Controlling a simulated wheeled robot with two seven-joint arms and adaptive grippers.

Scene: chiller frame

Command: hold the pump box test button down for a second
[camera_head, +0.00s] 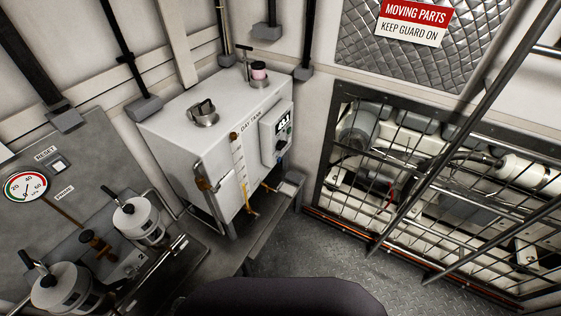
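A white day tank (219,130), lettered DAY TANK, stands against the wall left of centre. A small light-grey control box (267,139) is fixed to its right-hand front; it looks like the pump box. The box carries a dark display (283,121) with pale characters and small dark controls below it. These are too small to tell which one is the test button. Neither of my grippers shows, and nothing is touching the box.
A sight gauge (239,166) and pipes run down the tank front. Filter canisters (142,220) and a pressure gauge (25,187) are at left. A barred guard (330,161) covers machinery at right, with slanting rails before it. Bare floor (318,250) lies between.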

